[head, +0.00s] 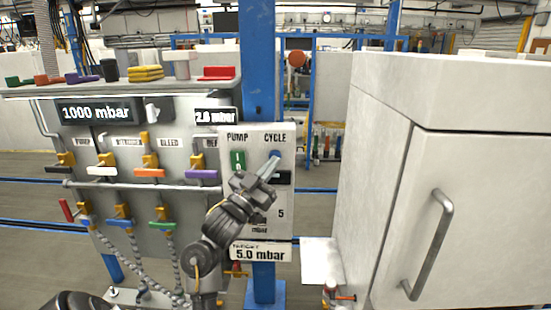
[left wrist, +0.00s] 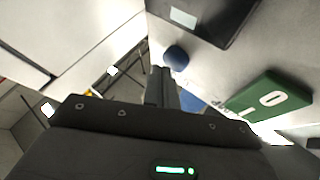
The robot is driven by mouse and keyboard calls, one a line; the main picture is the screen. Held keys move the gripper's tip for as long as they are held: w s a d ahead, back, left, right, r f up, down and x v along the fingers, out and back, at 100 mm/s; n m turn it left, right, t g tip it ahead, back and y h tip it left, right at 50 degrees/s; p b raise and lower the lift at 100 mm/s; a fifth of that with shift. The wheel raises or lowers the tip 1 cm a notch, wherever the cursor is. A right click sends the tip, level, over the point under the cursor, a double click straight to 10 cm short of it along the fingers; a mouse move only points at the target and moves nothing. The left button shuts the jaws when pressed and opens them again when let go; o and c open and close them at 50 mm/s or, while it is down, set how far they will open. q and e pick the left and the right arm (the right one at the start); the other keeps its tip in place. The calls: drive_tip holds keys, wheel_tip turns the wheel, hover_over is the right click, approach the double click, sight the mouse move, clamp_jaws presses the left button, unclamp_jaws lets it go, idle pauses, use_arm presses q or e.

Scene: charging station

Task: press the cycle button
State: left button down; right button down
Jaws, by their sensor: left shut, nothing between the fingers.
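The control box (head: 284,222) carries the labels PUMP and CYCLE. The blue cycle button (head: 275,153) sits under the CYCLE label, partly covered by my left gripper. It also shows in the left wrist view as a round blue knob (left wrist: 176,57) just beyond the fingertips. My left gripper (head: 274,163) is shut and empty, its tips right at the lower edge of the button. I cannot tell whether they touch it. A green pump switch (head: 238,160) is left of the button, and it shows at the right in the left wrist view (left wrist: 268,98). My right gripper is not in view.
A panel (head: 110,180) with coloured valve handles and hoses stands to the left. A blue post (head: 257,70) rises behind the control box. A large white cabinet (head: 470,180) with a grey handle (head: 432,240) fills the right. A small white shelf (head: 320,258) juts out between them.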

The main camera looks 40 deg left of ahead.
use_arm(q)
drive_tip(key=shift+w+a, duration=0.3)
drive_tip(key=shift+w, duration=0.1)
idle(0.5)
drive_tip(key=shift+s+d, duration=0.1)
idle(0.3)
drive_tip(key=shift+s+d+p, duration=0.35)
drive_tip(key=shift+s+d, duration=0.1)
drive_tip(key=shift+s, duration=0.2)
drive_tip(key=s+d, duration=0.1)
drive_tip(key=s, duration=0.1)
drive_tip(key=s+d+p, duration=0.1)
drive_tip(key=s+d, duration=0.1)
idle(0.4)
drive_tip(key=shift+w+f, duration=0.1)
idle(0.6)
